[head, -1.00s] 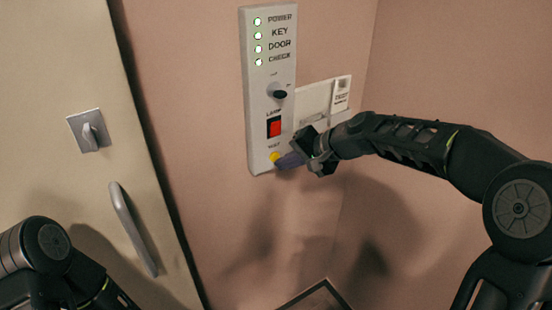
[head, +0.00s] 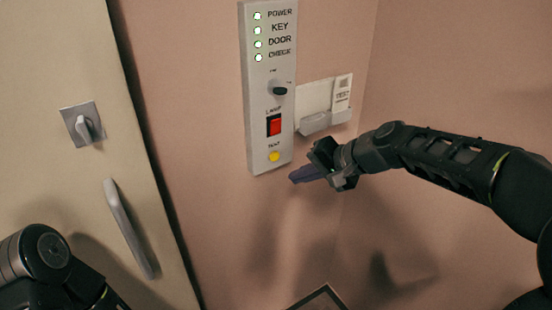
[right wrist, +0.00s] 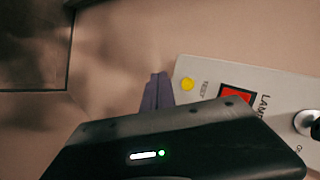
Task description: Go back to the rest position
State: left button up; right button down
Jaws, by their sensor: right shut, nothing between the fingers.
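My right gripper (head: 306,173) is shut and empty, to the right of and a little below the yellow button (head: 274,156) of the wall panel (head: 258,100). It is apart from the button. In the right wrist view its purple fingers (right wrist: 157,92) are together, beside the yellow button (right wrist: 187,84). Only a dark part of my left arm (head: 50,260) shows at the lower left of the head view; the left gripper is out of view.
The panel has lit green lamps (head: 258,36), a black knob (head: 279,90) and a red switch (head: 274,125). A pale wall holder with a card (head: 342,92) is close above my right gripper. A door with a handle (head: 128,228) and a lock knob (head: 84,125) stands at left.

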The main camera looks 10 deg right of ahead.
dwell(0.4)
notch_tip(320, 180, down, 21)
jog(key=s+d+n+h, duration=0.1)
jog(key=h, duration=0.3)
jog(key=s+a+f+n+g, duration=0.2)
jog(key=s+a+f, duration=0.3)
jog(key=s+f, duration=0.6)
jog(key=s+a+f+n+g+y, duration=0.1)
jog(key=s+a+f+g, duration=0.3)
jog(key=s+f, duration=0.6)
jog(key=s+a, duration=0.1)
jog(key=s, duration=0.5)
jog(key=shift+s+a+f+n, duration=0.2)
jog(key=shift+s+f+n, duration=0.15)
jog(key=shift+n, duration=0.05)
